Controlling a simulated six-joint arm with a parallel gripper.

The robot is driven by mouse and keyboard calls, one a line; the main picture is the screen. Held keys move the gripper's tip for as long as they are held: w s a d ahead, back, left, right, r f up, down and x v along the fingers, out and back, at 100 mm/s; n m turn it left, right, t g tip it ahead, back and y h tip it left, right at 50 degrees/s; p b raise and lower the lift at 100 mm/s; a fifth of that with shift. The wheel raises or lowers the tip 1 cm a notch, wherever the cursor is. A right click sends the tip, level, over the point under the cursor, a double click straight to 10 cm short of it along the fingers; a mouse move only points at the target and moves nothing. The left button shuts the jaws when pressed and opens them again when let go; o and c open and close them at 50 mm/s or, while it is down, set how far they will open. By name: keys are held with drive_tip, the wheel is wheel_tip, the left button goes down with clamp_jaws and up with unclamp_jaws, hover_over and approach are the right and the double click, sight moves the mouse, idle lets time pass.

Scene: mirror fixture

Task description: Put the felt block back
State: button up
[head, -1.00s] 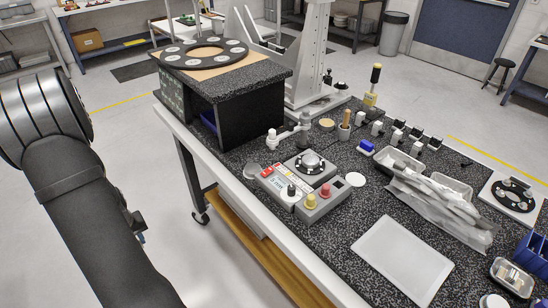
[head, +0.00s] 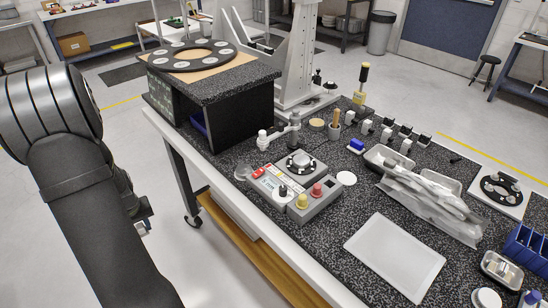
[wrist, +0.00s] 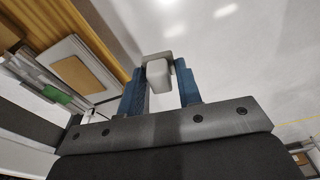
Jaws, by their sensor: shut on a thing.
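My gripper (wrist: 159,78) shows in the wrist view with two blue fingers. It is shut on a small pale grey block with rounded edges (wrist: 158,76), which looks like the felt block. In the head view, my arm fills the left side, and the gripper end shows only partly, off the left of the bench and above the floor. The block cannot be made out there. A small blue and white block (head: 356,146) lies on the bench behind the control box.
Open floor lies between my arm and the bench.

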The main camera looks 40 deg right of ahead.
drive_tip(key=s+d+r+m, duration=0.1)
drive_tip(key=d+r+m, duration=0.1)
drive_tip(key=d+r, duration=0.5)
drive_tip(key=s+d+r+m, duration=0.1)
drive_tip(key=d+r+m, duration=0.15)
drive_tip(key=d, duration=0.85)
drive_tip(key=s+d+r+m, duration=0.1)
drive_tip(key=s+d+r, duration=0.2)
drive_tip(key=d, duration=0.2)
drive_tip(key=s+d+r+m, duration=0.1)
drive_tip(key=s+d+r, duration=0.2)
drive_tip(key=d+r, duration=0.1)
drive_tip(key=s+d+r+m+h, duration=0.1)
drive_tip(key=s+d+r, duration=0.2)
drive_tip(key=d, duration=0.3)
drive_tip(key=shift+s+d+r+m+g, duration=0.2)
drive_tip(key=shift+d+r+m+g, duration=0.15)
drive_tip(key=shift+r, duration=0.1)
drive_tip(key=s+d+r+m, duration=0.3)
drive_tip(key=s+d+r, duration=0.4)
drive_tip(key=s+d, duration=0.3)
drive_tip(key=s+d+f, duration=0.4)
drive_tip(key=s+d, duration=0.7)
drive_tip(key=s, duration=0.2)
hover_over(325, 160)
drive_tip(key=shift+m, duration=0.3)
wheel_tip(325, 160, down, 6)
drive_tip(key=shift+a+f, duration=0.15)
drive_tip(key=shift+f, duration=2.1)
